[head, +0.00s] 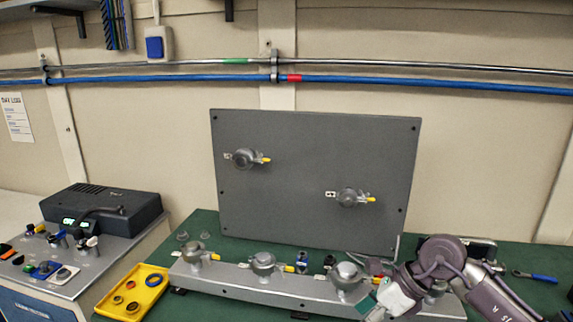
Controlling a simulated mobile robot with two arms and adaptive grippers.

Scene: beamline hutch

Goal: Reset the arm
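My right arm (442,258) comes in from the lower right and is bent over the right end of a grey metal rail (232,282). Its gripper (372,298) points down and left, close to the rail's front side near the third valve (345,276). Small teal pads show at its fingertips. The fingers are small and partly hidden by the gripper body, so I cannot tell whether they are open or shut, or touching the rail. My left gripper is not in view.
Several round valves with yellow-tipped levers sit along the rail. A grey upright panel (300,205) with two similar valves stands behind it. A yellow tray (155,284) with rings lies left. A control console (75,262) stands far left. A blue-handled tool (540,277) lies right.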

